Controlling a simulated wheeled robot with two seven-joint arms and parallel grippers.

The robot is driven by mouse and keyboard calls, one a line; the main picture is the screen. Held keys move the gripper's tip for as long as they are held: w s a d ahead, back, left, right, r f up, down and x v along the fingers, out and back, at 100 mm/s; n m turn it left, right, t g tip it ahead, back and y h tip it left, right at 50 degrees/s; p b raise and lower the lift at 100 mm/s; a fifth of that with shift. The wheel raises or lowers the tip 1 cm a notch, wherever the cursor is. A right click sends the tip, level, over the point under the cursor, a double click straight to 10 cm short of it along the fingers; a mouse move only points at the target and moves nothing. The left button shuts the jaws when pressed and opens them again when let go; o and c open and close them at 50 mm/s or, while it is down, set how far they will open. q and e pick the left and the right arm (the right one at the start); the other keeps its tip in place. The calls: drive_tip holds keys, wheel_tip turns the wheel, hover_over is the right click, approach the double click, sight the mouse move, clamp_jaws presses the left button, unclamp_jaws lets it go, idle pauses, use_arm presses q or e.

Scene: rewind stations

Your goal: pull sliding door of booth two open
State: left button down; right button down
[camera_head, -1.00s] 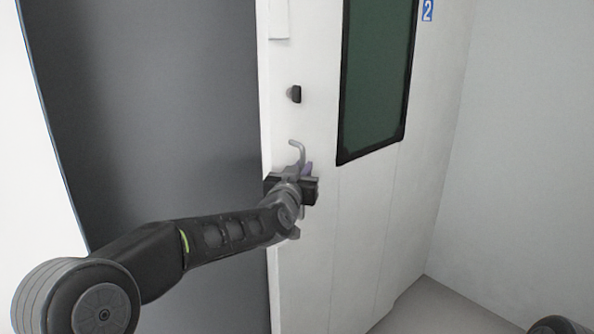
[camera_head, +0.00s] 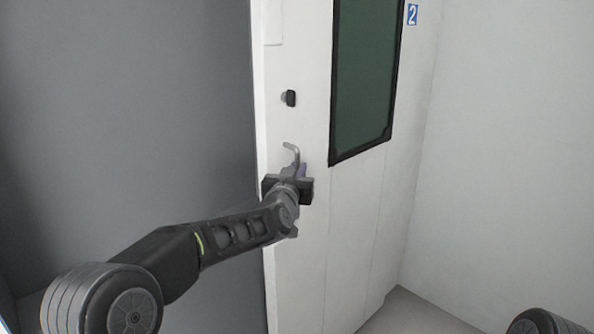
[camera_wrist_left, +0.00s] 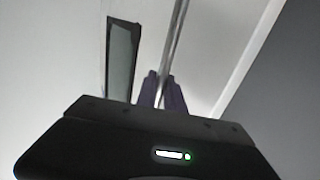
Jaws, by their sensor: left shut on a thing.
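My left gripper (camera_head: 297,172) is shut on the handle. In the left wrist view its purple fingertips (camera_wrist_left: 160,92) lie on both sides of the handle bar (camera_wrist_left: 172,45). The gripper body hides the lower part of the handle. My right gripper is not in view.
A wide grey opening or surface (camera_head: 140,110) lies left of the door edge. A small black knob (camera_head: 290,98) sits on the door above the handle. A pale plain wall (camera_head: 510,160) stands at the right. A strip of floor (camera_head: 405,315) shows at the bottom.

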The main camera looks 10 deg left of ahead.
use_arm(q)
drive_tip(key=shift+f, duration=0.1)
drive_tip(key=c, duration=1.5)
unclamp_jaws()
drive_tip(key=shift+o, duration=0.2)
drive_tip(key=shift+s, duration=0.1)
drive_tip(key=s+b, duration=0.1)
drive_tip(key=s, duration=0.6)
drive_tip(key=shift+s+a+b, duration=0.35)
drive_tip(key=shift+a+b, duration=0.05)
